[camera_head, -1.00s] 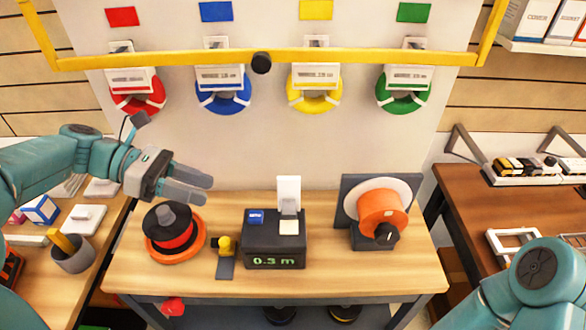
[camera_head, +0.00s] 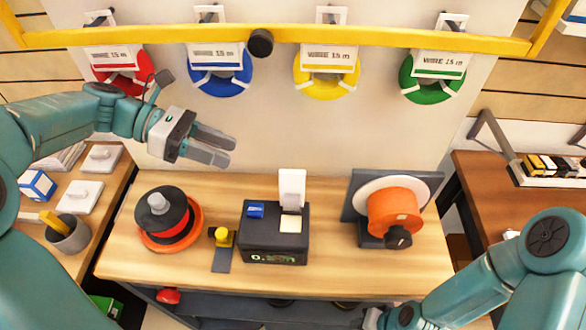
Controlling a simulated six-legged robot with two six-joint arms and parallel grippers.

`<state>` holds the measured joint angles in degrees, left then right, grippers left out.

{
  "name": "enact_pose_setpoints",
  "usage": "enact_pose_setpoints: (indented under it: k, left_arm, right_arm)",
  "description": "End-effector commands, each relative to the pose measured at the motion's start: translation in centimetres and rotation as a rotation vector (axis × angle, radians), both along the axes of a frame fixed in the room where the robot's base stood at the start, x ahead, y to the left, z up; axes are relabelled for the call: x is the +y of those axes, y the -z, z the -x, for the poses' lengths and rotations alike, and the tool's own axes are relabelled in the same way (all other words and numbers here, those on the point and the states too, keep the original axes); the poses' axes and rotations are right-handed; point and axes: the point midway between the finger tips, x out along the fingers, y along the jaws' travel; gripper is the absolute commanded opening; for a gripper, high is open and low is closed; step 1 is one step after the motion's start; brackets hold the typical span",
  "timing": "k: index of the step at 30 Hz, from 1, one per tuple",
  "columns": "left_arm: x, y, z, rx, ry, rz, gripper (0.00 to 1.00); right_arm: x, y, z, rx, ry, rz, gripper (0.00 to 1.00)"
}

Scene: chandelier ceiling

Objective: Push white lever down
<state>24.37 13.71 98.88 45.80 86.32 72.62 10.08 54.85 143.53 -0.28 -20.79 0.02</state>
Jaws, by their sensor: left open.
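The white lever (camera_head: 292,187) stands upright on top of a black box-shaped device (camera_head: 262,245) in the middle of the wooden table. The device also has a blue button (camera_head: 255,211), a pale square pad (camera_head: 291,224) and a green number display on its front. My left gripper (camera_head: 232,151) is open and empty. It hangs above the table, up and to the left of the lever, clear of it. My right arm enters at the lower right; its end (camera_head: 398,318) lies low at the picture's bottom edge, and its fingers cannot be made out.
A black and red spool on an orange base (camera_head: 172,218) and a small yellow-topped tool (camera_head: 222,240) stand left of the device. An orange reel (camera_head: 393,211) stands right. A yellow bar (camera_head: 400,39) crosses above, before hanging wire coils. Side tables flank the table.

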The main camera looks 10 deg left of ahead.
Motion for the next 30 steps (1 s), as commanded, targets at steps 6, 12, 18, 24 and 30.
enact_pose_setpoints:
  k: [6,12,18,24,30]
  left_arm:
    - [-5.0,1.9,-0.3,0.002,0.006,0.002,0.40]
    - [-9.3,3.7,-0.9,0.002,0.006,0.001,0.40]
    - [-12.2,4.9,-1.4,0.001,0.004,0.001,0.40]
    - [-13.1,5.3,-1.7,0.000,0.001,-0.001,0.40]
    - [-13.2,5.4,-1.7,0.000,0.000,-0.001,0.40]
  right_arm:
    - [0.0,-0.1,0.0,0.000,0.000,0.000,0.34]
    - [0.0,-0.2,0.0,0.000,0.000,0.000,0.34]
    - [0.0,-0.3,0.0,0.000,0.000,0.000,0.34]
    - [0.0,-0.3,0.0,0.000,0.000,0.000,0.34]
    - [0.0,-0.3,0.0,0.000,0.000,0.000,0.34]
